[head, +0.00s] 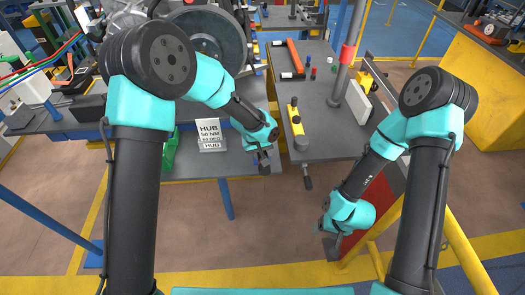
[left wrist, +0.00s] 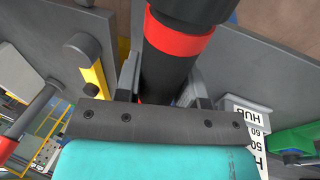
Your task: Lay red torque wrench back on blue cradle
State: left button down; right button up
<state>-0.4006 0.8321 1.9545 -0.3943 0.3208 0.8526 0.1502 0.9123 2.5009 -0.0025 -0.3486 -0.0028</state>
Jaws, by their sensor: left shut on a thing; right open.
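My left gripper (head: 264,160) is low over the front edge of the grey bench, just right of the HUB sign. In the left wrist view its jaws (left wrist: 165,90) are shut on a black cylinder with a red band (left wrist: 178,42), which looks like the torque wrench. The rest of that tool runs out of view at the top. In the head view the arm and gripper mostly hide it. My right gripper (head: 330,243) hangs open and empty, low at the right, off the bench. I cannot make out the blue cradle clearly in either view.
A HUB sign (head: 210,134) and a green item (head: 170,152) stand left of my left gripper. A yellow tool (head: 295,116) lies to its right. An orange bar with black ends (head: 294,57) lies farther back.

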pick_arm(q)
jog(key=shift+f, duration=2.15)
dwell(1.3)
jog(key=c, duration=0.6)
grip_release()
jog(key=shift+f, duration=0.1)
jog(key=shift+c, duration=0.2)
jog(key=shift+r, duration=3.05)
jog(key=shift+a, duration=0.1)
